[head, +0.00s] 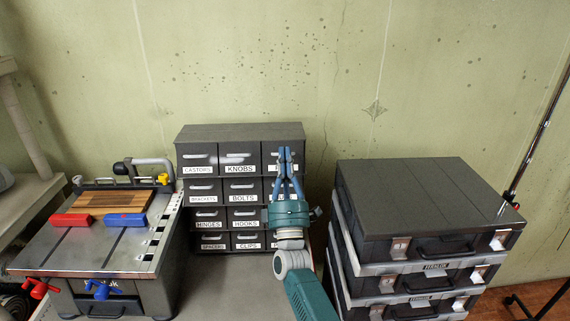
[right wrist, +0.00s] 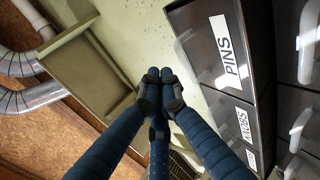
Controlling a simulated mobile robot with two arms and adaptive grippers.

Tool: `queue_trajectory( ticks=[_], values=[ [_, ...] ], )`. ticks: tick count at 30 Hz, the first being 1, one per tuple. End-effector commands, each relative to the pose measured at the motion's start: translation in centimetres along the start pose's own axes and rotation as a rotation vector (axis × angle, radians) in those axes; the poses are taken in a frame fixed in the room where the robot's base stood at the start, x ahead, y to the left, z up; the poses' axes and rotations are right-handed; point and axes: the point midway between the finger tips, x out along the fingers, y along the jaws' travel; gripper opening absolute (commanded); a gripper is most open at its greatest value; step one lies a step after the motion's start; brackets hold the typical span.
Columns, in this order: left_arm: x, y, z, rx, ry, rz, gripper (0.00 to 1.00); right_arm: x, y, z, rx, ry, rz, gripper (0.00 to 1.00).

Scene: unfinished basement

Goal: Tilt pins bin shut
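The dark grey bin cabinet (head: 240,132) stands on the bench in the head view, with rows of labelled bins. The pins bin (head: 268,153) is at the top right, partly hidden behind my right gripper (head: 285,151). In the right wrist view the PINS label on the bin (right wrist: 195,25) reads clearly, and the bin lies to the right of my fingertips (right wrist: 158,76). Those fingertips are together with nothing seen between them. I cannot tell whether they touch the bin or how far it is tilted. My left gripper is not in view.
The knobs bin (head: 240,153) is left of the pins bin. A stack of dark cases (head: 430,195) stands to the right. A machine with a wooden board (head: 115,198) and red and blue blocks stands to the left. The wall is close behind.

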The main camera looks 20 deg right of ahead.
Motion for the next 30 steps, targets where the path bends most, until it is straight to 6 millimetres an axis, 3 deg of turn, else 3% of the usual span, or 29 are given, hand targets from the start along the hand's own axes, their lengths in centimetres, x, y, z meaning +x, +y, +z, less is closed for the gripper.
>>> queue_trajectory(
  ticks=[30],
  values=[
    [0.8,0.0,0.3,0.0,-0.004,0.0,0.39,1.2,-0.4,0.0,0.0,0.0,-0.001,0.0]
  ],
)
